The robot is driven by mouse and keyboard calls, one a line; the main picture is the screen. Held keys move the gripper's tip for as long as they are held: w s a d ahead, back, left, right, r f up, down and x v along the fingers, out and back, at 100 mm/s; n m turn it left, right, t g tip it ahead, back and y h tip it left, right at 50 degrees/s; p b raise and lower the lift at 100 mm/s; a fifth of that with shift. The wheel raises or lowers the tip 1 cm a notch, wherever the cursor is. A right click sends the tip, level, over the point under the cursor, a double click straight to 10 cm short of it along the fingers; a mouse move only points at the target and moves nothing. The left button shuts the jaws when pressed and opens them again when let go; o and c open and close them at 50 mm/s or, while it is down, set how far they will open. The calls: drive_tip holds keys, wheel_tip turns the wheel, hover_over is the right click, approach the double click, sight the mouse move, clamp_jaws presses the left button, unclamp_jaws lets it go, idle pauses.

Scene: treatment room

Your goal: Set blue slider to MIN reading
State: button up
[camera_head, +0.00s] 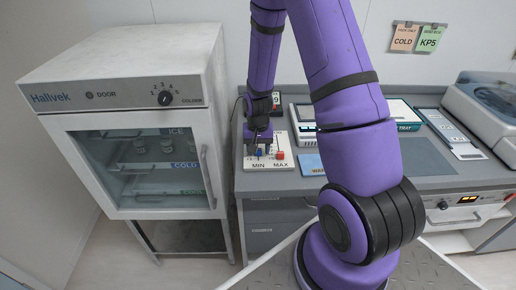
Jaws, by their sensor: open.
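The slider panel (270,165) lies on the grey counter, with MIN printed at its front left and MAX at its front right. The blue slider (259,153) is a small knob on the left part of the panel. A red slider (280,155) stands to its right. My gripper (257,150) points down over the left part of the panel, open, with its fingers at the blue slider. The fingers partly hide the slider and its track. I cannot tell whether they touch it. The slider's exact reading is too small to read.
A white cooler cabinet (130,130) stands at the left, with a dial (165,98) on its top panel. Behind the panel is a dark display (277,102). A blue card (312,164) and a white tray device (304,130) lie to the right. My arm hides part of the counter.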

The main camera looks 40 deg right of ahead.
wheel_tip(320, 180, up, 11)
idle(0.6)
idle(0.4)
drive_tip(key=s+a+r+n+t, duration=0.1)
drive_tip(key=s+a+r+n, duration=0.2)
drive_tip(key=r, duration=0.6)
drive_tip(key=s+a+r+t, duration=0.2)
drive_tip(key=s+a+r, duration=0.15)
drive_tip(key=r, duration=0.55)
drive_tip(key=s+a+r+n+t, duration=0.1)
drive_tip(key=s+a+r+n, duration=0.1)
drive_tip(key=s+r, duration=0.3)
drive_tip(key=s+a+r+n+t, duration=0.1)
drive_tip(key=s+r, duration=0.3)
drive_tip(key=s, duration=0.7)
drive_tip(key=shift+s+a+r+n, duration=0.15)
drive_tip(key=shift+a+r+n, duration=0.25)
drive_tip(key=shift+a, duration=0.1)
